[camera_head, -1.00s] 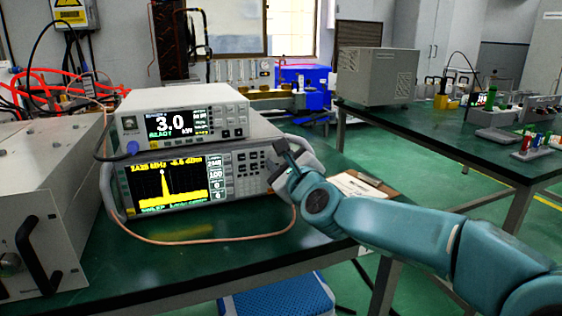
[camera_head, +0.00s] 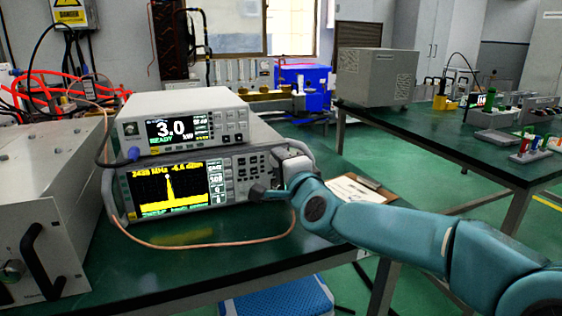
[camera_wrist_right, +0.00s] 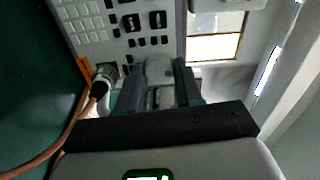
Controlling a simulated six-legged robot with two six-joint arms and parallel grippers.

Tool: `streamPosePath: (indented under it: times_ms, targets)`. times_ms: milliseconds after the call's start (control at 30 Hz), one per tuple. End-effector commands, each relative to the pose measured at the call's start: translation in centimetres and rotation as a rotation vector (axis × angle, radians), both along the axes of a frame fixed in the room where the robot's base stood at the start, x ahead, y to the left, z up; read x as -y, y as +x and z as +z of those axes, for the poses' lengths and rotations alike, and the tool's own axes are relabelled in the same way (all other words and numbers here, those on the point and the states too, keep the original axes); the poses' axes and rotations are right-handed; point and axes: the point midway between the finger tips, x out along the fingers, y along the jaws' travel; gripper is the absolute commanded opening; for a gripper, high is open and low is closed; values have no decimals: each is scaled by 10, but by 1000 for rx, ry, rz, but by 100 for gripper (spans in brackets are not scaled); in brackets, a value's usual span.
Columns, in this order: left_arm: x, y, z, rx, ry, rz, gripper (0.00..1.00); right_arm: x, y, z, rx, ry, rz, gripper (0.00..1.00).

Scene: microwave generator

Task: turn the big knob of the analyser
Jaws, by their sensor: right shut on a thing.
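The analyser (camera_head: 240,172) is the lower instrument of a stack on the green bench, its lit screen (camera_head: 168,190) showing a yellow peak and a reading near 2425 MHz. My right gripper (camera_head: 272,186) is at the right end of its front panel. In the right wrist view, its fingers (camera_wrist_right: 160,90) are closed around the grey big knob (camera_wrist_right: 160,68). In the head view the hand hides the knob. My left gripper is in neither view.
A white unit (camera_head: 185,118) reading 3.0 and READY sits on the analyser. A copper-coloured cable (camera_head: 215,244) loops in front, its connector (camera_wrist_right: 100,88) close beside the fingers. A grey cabinet (camera_head: 45,225) stands left; a clipboard (camera_head: 360,190) lies right.

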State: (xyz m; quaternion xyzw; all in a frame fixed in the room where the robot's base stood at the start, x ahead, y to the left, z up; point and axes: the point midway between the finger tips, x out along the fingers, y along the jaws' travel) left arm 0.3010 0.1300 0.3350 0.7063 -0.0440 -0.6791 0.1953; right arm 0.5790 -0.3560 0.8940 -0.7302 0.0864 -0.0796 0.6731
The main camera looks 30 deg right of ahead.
Motion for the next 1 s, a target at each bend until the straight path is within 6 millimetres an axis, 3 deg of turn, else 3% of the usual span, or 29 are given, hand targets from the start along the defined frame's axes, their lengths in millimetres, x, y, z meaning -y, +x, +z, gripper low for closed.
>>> streamPosePath:
  times_ms: [500, 1000]
  targets:
    - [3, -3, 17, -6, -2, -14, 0, 0, 0, 2, -105, -440, -1, 5]
    - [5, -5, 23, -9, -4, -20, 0, 0, 0, 2, -151, -636, -3, 5]
